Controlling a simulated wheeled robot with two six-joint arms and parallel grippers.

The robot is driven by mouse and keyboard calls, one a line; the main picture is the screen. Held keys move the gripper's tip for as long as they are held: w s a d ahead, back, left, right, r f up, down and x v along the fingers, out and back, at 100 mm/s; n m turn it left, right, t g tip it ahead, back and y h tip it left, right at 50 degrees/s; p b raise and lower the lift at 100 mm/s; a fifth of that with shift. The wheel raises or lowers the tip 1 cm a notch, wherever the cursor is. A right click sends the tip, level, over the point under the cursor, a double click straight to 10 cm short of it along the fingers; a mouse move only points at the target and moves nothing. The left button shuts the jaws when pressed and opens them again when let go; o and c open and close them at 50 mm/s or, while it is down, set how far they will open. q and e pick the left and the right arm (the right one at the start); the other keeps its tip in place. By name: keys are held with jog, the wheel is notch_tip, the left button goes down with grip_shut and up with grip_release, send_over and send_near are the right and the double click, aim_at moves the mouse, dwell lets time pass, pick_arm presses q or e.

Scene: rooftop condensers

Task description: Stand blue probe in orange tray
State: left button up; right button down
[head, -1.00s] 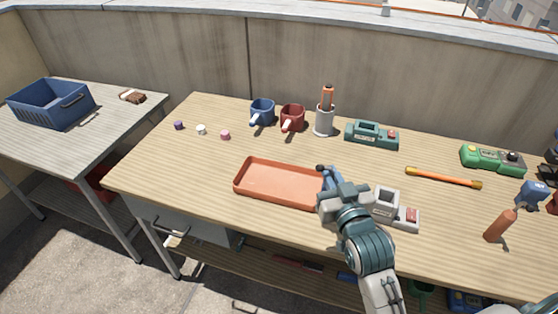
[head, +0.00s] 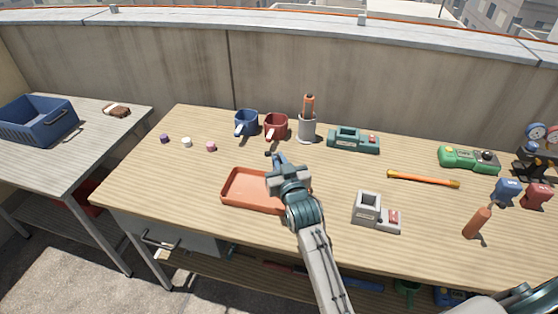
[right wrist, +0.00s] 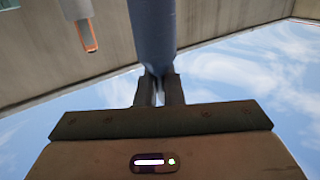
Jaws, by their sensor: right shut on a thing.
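The orange tray (head: 242,190) lies flat on the wooden workbench, left of the middle in the head view. My right gripper (head: 277,163) is over the tray's back part, and its arm hides the tray's right portion. In the right wrist view the gripper (right wrist: 158,90) is shut on the blue probe (right wrist: 153,35), a thick blue rod that reaches away from the fingers. In the head view only a small dark blue end (head: 269,154) shows beyond the gripper. Its tilt and height over the tray are hard to tell.
Behind the tray stand a blue mug (head: 246,122), a red mug (head: 276,126) and a grey holder (head: 307,130) with an orange-topped tool. A grey device (head: 367,209) lies right of the tray.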

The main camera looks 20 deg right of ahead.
jog(key=shift+f, duration=0.2)
jog(key=shift+f, duration=0.15)
jog(key=c, duration=1.6)
grip_release()
jog(key=shift+o, duration=0.2)
